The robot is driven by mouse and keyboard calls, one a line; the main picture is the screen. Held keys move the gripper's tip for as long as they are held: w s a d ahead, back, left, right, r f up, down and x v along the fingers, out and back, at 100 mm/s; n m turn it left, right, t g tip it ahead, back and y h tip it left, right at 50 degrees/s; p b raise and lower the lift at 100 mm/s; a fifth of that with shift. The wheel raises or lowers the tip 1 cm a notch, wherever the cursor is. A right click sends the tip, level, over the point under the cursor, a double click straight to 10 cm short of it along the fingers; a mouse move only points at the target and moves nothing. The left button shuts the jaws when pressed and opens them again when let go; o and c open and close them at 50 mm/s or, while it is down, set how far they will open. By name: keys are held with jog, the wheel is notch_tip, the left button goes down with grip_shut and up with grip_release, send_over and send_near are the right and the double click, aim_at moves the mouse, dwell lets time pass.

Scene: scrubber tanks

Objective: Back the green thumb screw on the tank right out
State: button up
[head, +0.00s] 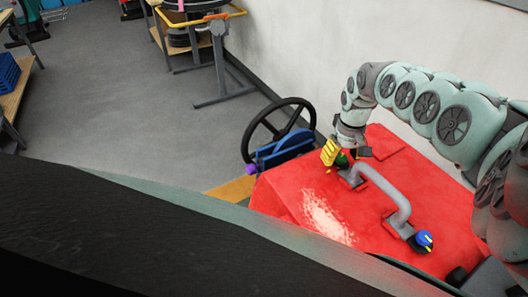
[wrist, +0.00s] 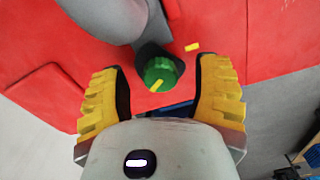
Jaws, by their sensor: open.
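The green thumb screw (wrist: 158,73) sits at one end of the grey pipe handle on the red tank (wrist: 60,40). It has a yellow stripe on its face, and a separate yellow mark is on the tank beside it. My gripper (wrist: 160,80) is open, one yellow-padded finger on each side of the screw, with clear gaps to both. In the head view my gripper (head: 346,153) is over the far end of the handle, and the green screw (head: 341,159) shows partly between its fingers. The red tank (head: 290,200) fills the right foreground.
A blue knob (head: 425,239) with a yellow stripe is at the near end of the grey handle (head: 385,184). A black steering wheel (head: 249,137) and blue block (head: 283,151) stand just left of my gripper. A white wall (head: 300,45) rises behind.

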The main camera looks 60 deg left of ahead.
jog(key=shift+o, duration=0.4)
jog(key=shift+a, duration=0.1)
grip_shut()
jog(key=shift+w+f+n+b, duration=0.1)
jog(key=shift+n+b, duration=0.7)
jog(key=shift+n, duration=0.2)
jog(key=n+b, duration=0.2)
jog(key=n, duration=0.1)
jog(key=shift+n, duration=0.3)
jog(key=n+b, duration=0.2)
jog(key=n, duration=0.4)
jog(key=shift+b, duration=0.3)
